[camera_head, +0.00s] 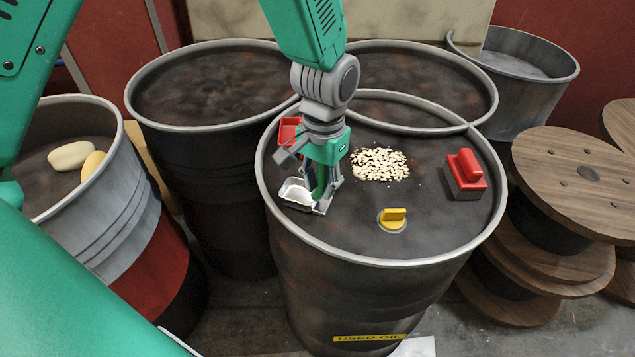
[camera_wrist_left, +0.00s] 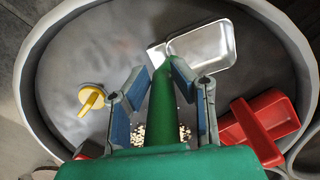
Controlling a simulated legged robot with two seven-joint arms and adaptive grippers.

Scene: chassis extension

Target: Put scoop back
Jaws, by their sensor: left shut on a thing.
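The scoop has a shallow silver pan (camera_head: 297,192) and a green handle. My left gripper (camera_head: 322,195) is shut on the green handle, above the left part of the front drum's top. In the left wrist view the pan (camera_wrist_left: 205,46) lies beyond the fingertips and the handle (camera_wrist_left: 163,105) runs between the fingers (camera_wrist_left: 160,80). The pan looks empty. I cannot tell whether it touches the drum top. My right gripper is not in view.
On the drum top (camera_head: 330,228) are a pile of pale pellets (camera_head: 380,163), a yellow cap (camera_head: 393,217), a red block with a handle (camera_head: 466,175) and a red container (camera_head: 289,130) partly behind my arm. Other drums and wooden spools (camera_head: 575,180) stand around.

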